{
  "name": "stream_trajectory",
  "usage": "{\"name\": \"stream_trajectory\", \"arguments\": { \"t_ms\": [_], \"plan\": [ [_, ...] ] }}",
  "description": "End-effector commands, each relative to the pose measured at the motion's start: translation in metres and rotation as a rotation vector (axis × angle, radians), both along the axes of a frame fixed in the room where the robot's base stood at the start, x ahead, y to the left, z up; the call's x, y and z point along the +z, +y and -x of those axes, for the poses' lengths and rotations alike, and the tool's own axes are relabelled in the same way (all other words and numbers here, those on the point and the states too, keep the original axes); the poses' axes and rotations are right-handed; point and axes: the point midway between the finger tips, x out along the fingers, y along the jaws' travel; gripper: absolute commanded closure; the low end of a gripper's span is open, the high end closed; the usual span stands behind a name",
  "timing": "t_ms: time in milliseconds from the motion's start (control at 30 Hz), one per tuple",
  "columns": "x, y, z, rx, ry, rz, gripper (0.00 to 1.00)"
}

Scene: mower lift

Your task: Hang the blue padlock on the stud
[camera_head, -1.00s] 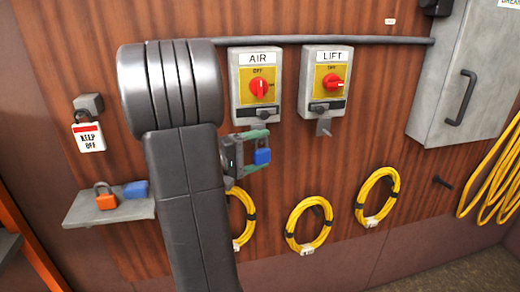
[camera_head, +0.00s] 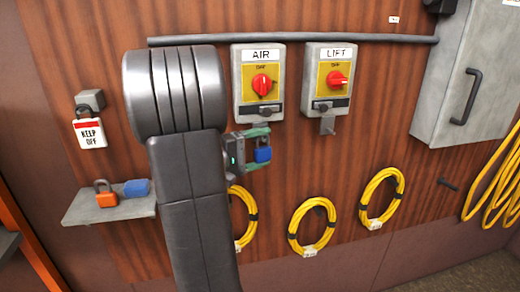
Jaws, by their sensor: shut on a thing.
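A blue padlock (camera_head: 263,154) is held in my gripper (camera_head: 258,148), in front of the wall just below the AIR switch box. The gripper has green finger pads and is shut on the padlock. The padlock's shackle is hard to make out at this size. A short dark stud (camera_head: 447,184) sticks out of the wall at the right, below the grey cabinet and well to the right of my gripper. My arm hides part of the wall left of the gripper.
The AIR box (camera_head: 258,84) and LIFT box (camera_head: 329,78) carry red knobs and hanging metal tabs. Yellow cable coils (camera_head: 313,227) hang below. A shelf (camera_head: 110,207) at left holds an orange padlock (camera_head: 106,196) and another blue object (camera_head: 137,188). A grey cabinet (camera_head: 445,90) stands right.

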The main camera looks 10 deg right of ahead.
Motion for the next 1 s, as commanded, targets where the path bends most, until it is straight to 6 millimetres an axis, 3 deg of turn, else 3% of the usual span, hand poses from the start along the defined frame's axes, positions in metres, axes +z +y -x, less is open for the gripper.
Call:
{"name": "stream_trajectory", "arguments": {
  "t_ms": [200, 233, 333, 667, 1000],
  "plan": [
    [0.0, 0.0, 0.0, 0.0, 0.0, 0.001, 0.52],
    [0.0, 0.0, 0.0, 0.0, 0.0, 0.001, 0.18],
    [0.0, 0.0, 0.0, 0.0, 0.0, 0.001, 0.0],
    [-0.001, 0.005, 0.001, 0.002, 0.0, 0.0, 0.0],
    [-0.002, 0.051, 0.015, 0.005, -0.002, -0.001, 0.0]
  ]
}}
